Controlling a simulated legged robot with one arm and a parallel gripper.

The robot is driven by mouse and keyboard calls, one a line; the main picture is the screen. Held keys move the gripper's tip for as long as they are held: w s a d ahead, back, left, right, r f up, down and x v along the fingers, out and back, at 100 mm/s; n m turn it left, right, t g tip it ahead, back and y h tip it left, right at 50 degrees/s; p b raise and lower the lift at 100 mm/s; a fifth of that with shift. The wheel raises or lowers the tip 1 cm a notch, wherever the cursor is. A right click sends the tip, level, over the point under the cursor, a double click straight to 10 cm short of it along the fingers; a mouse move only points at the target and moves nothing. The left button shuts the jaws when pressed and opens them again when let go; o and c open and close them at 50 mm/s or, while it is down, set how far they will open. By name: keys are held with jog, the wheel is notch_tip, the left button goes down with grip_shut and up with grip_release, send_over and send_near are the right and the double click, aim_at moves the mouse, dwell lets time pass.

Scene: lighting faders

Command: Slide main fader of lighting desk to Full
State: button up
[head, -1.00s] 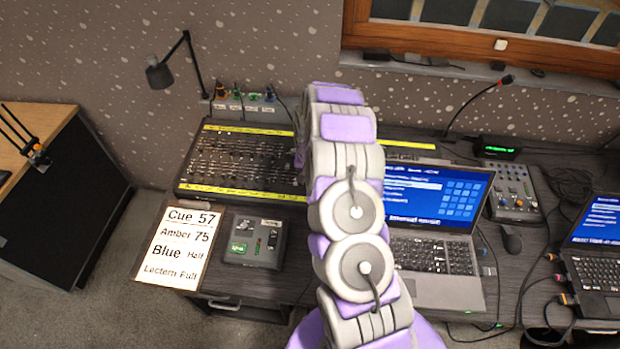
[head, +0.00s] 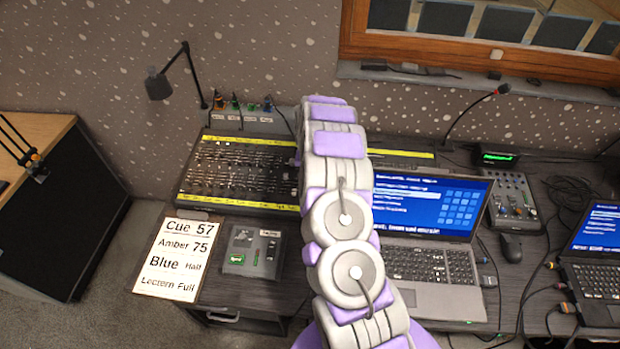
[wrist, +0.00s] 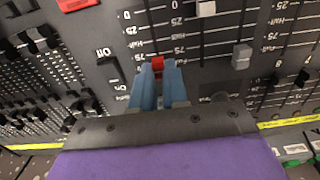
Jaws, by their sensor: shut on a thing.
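The lighting desk (head: 235,172) is a dark board with rows of faders and yellow strips, left of my arm in the head view. In the wrist view, a red fader cap (wrist: 157,64) sits in a slot beside a printed scale, near the 75 mark. The blue fingers of my gripper (wrist: 160,72) are closed around this cap. The gripper partly covers the slot below it, and the exact scale reading is hard to tell. My gripper is hidden behind my arm in the head view.
White (wrist: 206,8) and grey (wrist: 242,56) fader caps stand to the right of the red one. A cue card (head: 175,258), a small grey box (head: 252,252) and an open laptop (head: 430,225) are near the desk. A lamp (head: 160,85) rises behind.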

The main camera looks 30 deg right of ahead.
jog(key=o, duration=0.5)
jog(key=shift+c, duration=0.2)
jog(key=shift+r, duration=0.15)
jog(key=shift+r+p, duration=0.5)
jog(key=shift+r, duration=0.65)
jog(key=shift+r, duration=0.1)
jog(key=shift+r, duration=0.2)
notch_tip(320, 180, up, 16)
jog(key=s+p, duration=0.1)
jog(key=p, duration=0.1)
jog(key=shift+a+r, duration=0.25)
jog(key=shift+a, duration=0.15)
